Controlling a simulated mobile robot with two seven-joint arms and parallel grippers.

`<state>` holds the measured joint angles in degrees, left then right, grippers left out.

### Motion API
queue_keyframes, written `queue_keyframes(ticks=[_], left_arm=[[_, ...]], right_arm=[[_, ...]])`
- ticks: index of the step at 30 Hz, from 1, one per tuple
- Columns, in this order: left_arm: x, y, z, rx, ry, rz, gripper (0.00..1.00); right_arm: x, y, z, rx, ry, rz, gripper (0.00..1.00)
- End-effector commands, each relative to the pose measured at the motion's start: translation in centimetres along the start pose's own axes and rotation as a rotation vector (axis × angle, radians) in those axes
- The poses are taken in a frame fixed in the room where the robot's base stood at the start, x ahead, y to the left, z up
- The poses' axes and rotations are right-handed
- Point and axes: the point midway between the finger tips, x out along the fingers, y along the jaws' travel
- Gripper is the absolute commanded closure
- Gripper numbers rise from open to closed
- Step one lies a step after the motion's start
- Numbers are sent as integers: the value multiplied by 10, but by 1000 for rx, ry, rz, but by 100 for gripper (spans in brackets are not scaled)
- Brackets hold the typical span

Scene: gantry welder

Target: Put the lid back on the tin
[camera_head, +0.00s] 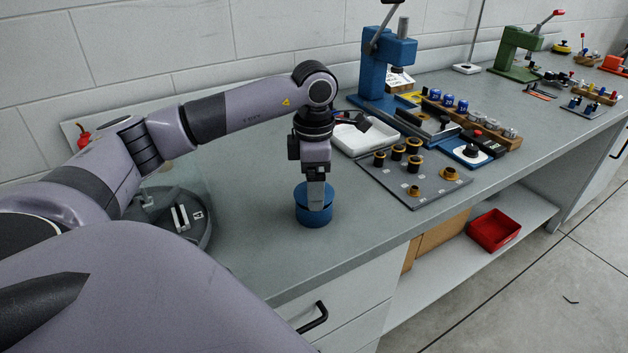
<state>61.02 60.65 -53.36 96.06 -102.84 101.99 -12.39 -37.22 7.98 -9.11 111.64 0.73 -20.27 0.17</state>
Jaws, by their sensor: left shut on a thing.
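A round blue tin (314,219) stands upright on the grey bench top, left of the middle. A blue lid (301,198) of the same colour is at the top of the tin, with a dark line between the two. I cannot tell whether the lid is fully seated or just above the rim. My left gripper (316,203) points straight down over the tin and is shut on the lid. Its fingers hide the middle of the lid. My right gripper does not show.
Right of the tin are a white tray (358,138) and a grey plate (420,192) with several dark bushings. A blue press (384,68) stands behind. A round grey dish (200,232) lies to the left. Bare bench lies in front of the tin, up to the edge.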

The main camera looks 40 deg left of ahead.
Motion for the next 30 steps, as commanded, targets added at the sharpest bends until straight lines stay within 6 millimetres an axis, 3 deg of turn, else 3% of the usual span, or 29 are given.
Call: queue_keyframes(ticks=[28,29,30], left_arm=[[13,0,0,0,0,0,50],[12,0,0,0,-1,0,7],[12,0,0,0,-1,0,0]], right_arm=[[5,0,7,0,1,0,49],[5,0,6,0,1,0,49],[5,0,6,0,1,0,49]])
